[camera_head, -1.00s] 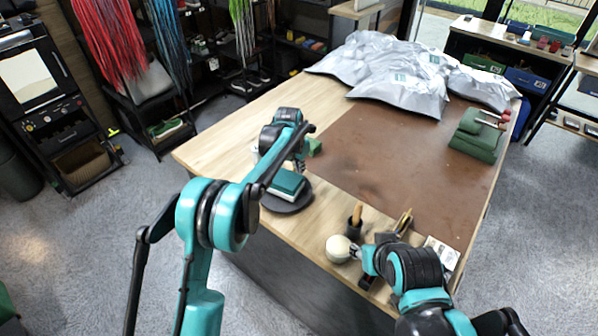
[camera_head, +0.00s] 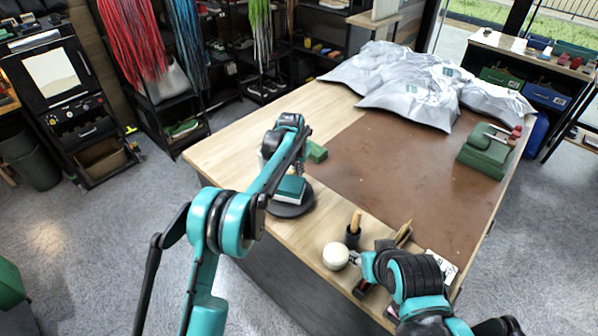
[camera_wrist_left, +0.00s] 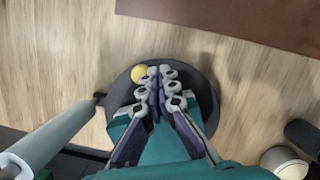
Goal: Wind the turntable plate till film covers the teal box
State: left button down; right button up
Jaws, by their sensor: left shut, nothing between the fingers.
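The teal box (camera_head: 290,189) sits on the dark round turntable plate (camera_head: 292,211) at the table's near left edge. In the left wrist view the plate (camera_wrist_left: 205,88) lies under my left gripper (camera_wrist_left: 160,73), with teal surfaces (camera_wrist_left: 160,150) below the fingers. The left fingers are together with nothing between them, over the plate beside a small yellow knob (camera_wrist_left: 138,73). In the head view my forearm hides these fingers. A pale grey roll (camera_wrist_left: 55,135), possibly the film, lies left of the plate; no film on the box can be made out. My right gripper (camera_head: 354,257) is by a cream ball (camera_head: 335,256); its fingers are unclear.
A dark cup (camera_head: 352,238) with a wooden handle stands near the front edge. Silver bags (camera_head: 410,100) fill the back, and a green stack (camera_head: 487,150) is at right. The brown mat (camera_head: 400,175) is largely clear.

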dwell(0.4)
